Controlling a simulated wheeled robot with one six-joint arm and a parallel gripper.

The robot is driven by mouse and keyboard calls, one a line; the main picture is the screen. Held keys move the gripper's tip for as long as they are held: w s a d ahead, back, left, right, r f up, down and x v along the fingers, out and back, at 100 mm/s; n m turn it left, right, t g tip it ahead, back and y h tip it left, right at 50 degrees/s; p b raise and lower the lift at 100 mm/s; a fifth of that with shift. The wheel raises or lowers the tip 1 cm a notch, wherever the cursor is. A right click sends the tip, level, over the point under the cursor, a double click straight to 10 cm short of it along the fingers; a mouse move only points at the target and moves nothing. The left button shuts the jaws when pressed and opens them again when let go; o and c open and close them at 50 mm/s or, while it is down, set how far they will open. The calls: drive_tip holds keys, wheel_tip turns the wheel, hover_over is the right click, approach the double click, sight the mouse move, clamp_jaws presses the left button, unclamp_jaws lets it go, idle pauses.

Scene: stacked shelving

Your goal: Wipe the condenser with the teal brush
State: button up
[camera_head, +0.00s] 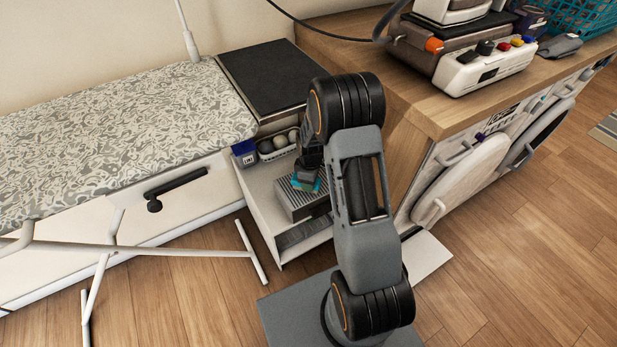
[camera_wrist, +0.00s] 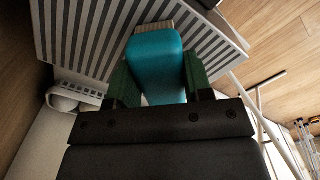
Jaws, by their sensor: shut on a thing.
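The condenser (camera_head: 290,207) is a grey box with ribbed fins on the shelf under the dark top. Its striped fins fill the upper part of the wrist view (camera_wrist: 85,35). The teal brush (camera_wrist: 155,55) is held between the green fingers of my gripper (camera_wrist: 158,82), its far end against or just over the fins; I cannot tell whether it touches. In the head view, my gripper (camera_head: 309,178) is over the condenser and a bit of the teal brush (camera_head: 318,186) shows beside it. My arm hides part of the shelf's right side.
A blue box (camera_head: 245,152) and a white tray of round items (camera_head: 277,146) stand behind the condenser. A white drawer cabinet (camera_head: 190,200) is at the left. A wooden counter (camera_head: 400,95) closes off the right. White folding legs (camera_head: 150,248) stand in front at the left.

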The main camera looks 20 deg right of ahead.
drive_tip(key=shift+s+d, duration=0.25)
drive_tip(key=shift+s, duration=0.4)
drive_tip(key=shift+s+d, duration=0.25)
drive_tip(key=shift+s, duration=0.35)
drive_tip(key=shift+w+a+r, duration=0.15)
drive_tip(key=shift+w+a, duration=0.4)
drive_tip(key=shift+w, duration=0.25)
drive_tip(key=shift+w+a, duration=0.5)
drive_tip(key=shift+w, duration=0.2)
drive_tip(key=shift+s+d+f, duration=0.1)
drive_tip(key=shift+f, duration=0.1)
